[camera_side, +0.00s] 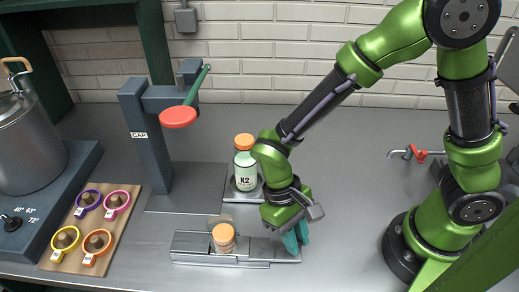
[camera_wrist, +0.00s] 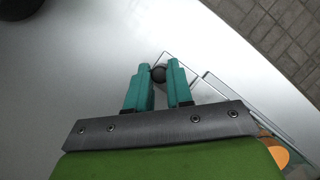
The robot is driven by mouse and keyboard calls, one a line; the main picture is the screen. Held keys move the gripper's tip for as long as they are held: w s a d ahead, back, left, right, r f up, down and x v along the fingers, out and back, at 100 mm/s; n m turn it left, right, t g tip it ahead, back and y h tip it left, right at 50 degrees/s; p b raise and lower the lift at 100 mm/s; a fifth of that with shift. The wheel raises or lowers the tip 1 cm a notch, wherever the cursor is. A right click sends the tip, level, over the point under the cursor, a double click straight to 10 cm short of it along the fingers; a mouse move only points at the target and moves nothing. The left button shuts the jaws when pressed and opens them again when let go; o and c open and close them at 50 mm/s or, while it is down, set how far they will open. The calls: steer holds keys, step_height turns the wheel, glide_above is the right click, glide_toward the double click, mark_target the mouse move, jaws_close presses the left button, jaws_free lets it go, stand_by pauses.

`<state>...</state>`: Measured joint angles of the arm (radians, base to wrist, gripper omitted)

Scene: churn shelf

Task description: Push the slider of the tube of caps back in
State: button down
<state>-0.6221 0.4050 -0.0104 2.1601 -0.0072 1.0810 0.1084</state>
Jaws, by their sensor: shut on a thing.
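The tube of caps stands at the front centre in the side view, with orange-topped caps (camera_side: 223,235) on a low grey metal track (camera_side: 200,246). The track runs right, toward my gripper (camera_side: 295,238). In the wrist view my gripper (camera_wrist: 158,75) has its teal fingers on either side of a dark round knob (camera_wrist: 158,73), apparently the slider's, and is shut on it. The slider's plate (camera_wrist: 185,70) shows beyond the fingers, partly hidden by them. An orange cap (camera_wrist: 276,152) shows at the lower right of the wrist view.
A bottle marked K2 (camera_side: 245,170) with an orange cap stands behind the track. A capping press (camera_side: 150,130) with a red-ended lever is behind left. A board with coloured rings (camera_side: 90,225) and a steel pot (camera_side: 25,140) are at left. Bare table lies right of my gripper.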

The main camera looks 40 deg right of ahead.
mark_target(281, 254)
steer(key=shift+w+a, duration=1.4)
steer(key=shift+w, duration=0.05)
steer(key=c, duration=1)
jaws_free()
steer(key=v, duration=1.7)
steer(key=shift+s, duration=0.1)
